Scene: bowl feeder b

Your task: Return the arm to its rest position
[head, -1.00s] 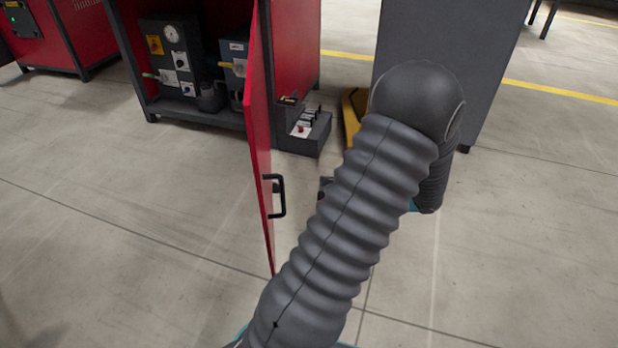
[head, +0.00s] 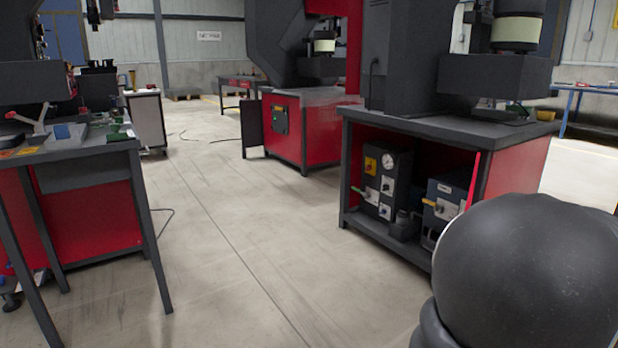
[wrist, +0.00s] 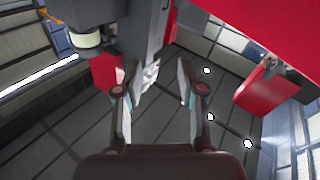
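My gripper (wrist: 158,68) shows in the wrist view with its two fingers spread apart and nothing between them. The wrist camera looks up past the fingers toward the dark ceiling and its lights. In the head view, only a rounded black joint of my arm (head: 530,270) shows, large and close at the lower right. My gripper is outside the head view.
A red-and-black machine cabinet (head: 440,128) stands open at the right, with a gauge unit (head: 388,180) inside. A workbench (head: 75,150) stands at the left, and another red machine (head: 320,128) behind. The floor between (head: 235,250) is clear.

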